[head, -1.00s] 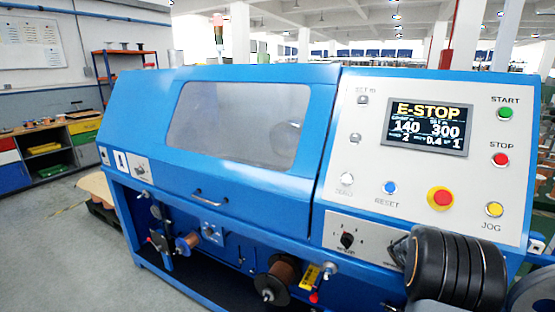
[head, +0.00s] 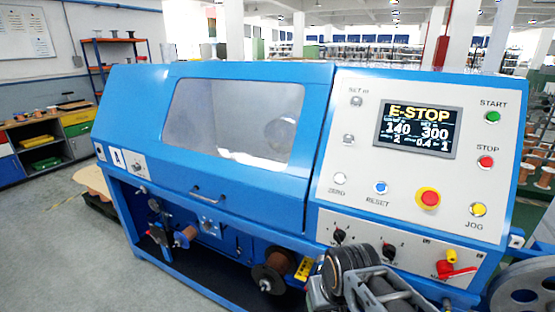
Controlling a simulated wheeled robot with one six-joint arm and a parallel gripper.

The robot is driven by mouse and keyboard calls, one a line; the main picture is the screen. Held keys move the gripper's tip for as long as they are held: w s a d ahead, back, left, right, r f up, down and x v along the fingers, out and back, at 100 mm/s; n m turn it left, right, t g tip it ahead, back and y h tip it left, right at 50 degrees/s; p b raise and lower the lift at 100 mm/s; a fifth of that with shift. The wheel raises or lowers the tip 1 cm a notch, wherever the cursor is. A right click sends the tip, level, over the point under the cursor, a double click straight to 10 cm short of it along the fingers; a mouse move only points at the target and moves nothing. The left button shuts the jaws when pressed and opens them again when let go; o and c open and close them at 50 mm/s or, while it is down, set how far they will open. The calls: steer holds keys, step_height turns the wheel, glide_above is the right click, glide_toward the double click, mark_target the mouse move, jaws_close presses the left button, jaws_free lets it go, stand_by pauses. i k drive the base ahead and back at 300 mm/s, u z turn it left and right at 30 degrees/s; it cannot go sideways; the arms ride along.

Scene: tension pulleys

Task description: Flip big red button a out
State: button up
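The big red button (head: 429,198) is a red mushroom head on a yellow round base. It sits on the light grey control panel (head: 350,215), below the display (head: 416,129), which reads E-STOP. My gripper (head: 385,288) shows as dark ribbed and grey linkage parts at the bottom edge, below and left of the button and apart from it. Its fingertips cannot be made out, so its opening is unclear.
Green start (head: 492,117), red stop (head: 486,162), yellow jog (head: 478,209) and blue reset (head: 381,188) buttons surround it. A red handle (head: 455,271) and dark knobs (head: 340,236) project below. The space before the upper panel is clear.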

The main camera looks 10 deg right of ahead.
mark_target(429, 198)
steer(key=z, duration=1.6)
